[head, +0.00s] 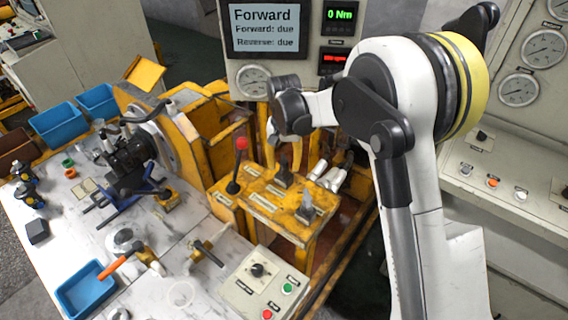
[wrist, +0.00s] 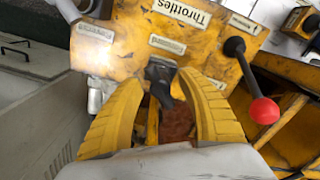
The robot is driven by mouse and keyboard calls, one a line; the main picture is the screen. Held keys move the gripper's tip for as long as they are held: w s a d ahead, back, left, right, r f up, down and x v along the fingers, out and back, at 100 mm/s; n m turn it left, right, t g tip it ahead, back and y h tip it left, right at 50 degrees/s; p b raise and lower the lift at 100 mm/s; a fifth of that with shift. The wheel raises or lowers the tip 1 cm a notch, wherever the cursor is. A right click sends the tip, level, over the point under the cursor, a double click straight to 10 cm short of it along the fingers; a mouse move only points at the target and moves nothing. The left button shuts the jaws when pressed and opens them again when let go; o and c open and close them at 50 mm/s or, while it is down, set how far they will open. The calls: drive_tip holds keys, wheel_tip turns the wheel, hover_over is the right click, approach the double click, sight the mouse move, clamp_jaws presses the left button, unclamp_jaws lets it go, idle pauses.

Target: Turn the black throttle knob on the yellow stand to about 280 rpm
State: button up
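The yellow stand (head: 262,190) has a plate lettered "Throttles" in the wrist view (wrist: 222,50). A black throttle knob (head: 284,178) stands on it below my gripper; the wrist view shows the knob (wrist: 161,72) between the fingertips. My gripper (head: 284,160) points down with its yellow fingers spread. In the wrist view, the gripper (wrist: 160,84) has a gap on each side of the knob, with no clear contact. A red display (head: 333,58) hangs under a green "0 Nm" display (head: 339,15); its reading is too small to tell.
A red-balled lever (head: 240,145) stands left of the knob and a grey-topped lever (head: 307,203) in front of it. A screen (head: 265,27) reads "Forward". A control box (head: 262,280) and a cluttered table (head: 190,280) lie in front and left.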

clamp_jaws()
drive_tip(key=shift+n, duration=0.4)
drive_tip(key=n, duration=0.5)
drive_tip(key=shift+n+b, duration=0.3)
drive_tip(key=n, duration=0.6)
drive_tip(key=shift+d, duration=0.1)
drive_tip(key=shift+o, duration=0.4)
unclamp_jaws()
